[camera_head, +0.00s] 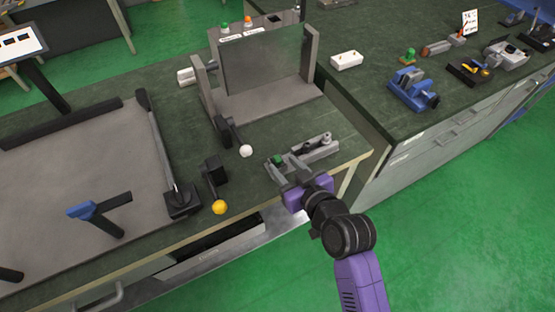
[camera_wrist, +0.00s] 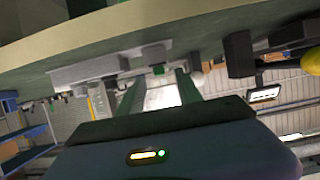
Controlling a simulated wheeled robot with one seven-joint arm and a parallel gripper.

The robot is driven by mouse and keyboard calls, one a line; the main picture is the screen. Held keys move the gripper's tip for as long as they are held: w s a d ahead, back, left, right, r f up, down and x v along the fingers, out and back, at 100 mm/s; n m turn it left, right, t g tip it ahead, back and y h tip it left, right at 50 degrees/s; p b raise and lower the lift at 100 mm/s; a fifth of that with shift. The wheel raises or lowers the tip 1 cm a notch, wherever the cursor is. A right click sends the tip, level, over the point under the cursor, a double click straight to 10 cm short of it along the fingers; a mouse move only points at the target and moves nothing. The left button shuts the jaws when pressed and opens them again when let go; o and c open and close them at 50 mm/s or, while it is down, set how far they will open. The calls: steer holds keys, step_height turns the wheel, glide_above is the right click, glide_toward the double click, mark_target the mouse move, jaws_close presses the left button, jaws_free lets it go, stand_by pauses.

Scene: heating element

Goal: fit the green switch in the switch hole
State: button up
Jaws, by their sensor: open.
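A green switch (camera_head: 277,160) is at the near left end of a grey holder block (camera_head: 318,153) at the front right of the near table. How deep it sits there I cannot tell. My gripper (camera_head: 286,170) is open just in front of it, with its purple body over the table edge. In the wrist view, which is upside down, the green switch (camera_wrist: 158,70) shows beyond and between the two fingertips of my gripper (camera_wrist: 160,84), apart from both. A second small green piece (camera_head: 408,56) stands on the right table. I cannot make out the switch hole.
A clear-panelled frame (camera_head: 262,62) stands behind the block, with a white-knobbed lever (camera_head: 245,150) to the left. A yellow-knobbed lever (camera_head: 218,206) is nearer the front edge. The right table holds a white box (camera_head: 346,60) and blue clamps (camera_head: 413,92).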

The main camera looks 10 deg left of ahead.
mark_target(278, 163)
steer(key=shift+x, duration=1.25)
jaws_close()
steer(key=shift+r, duration=0.1)
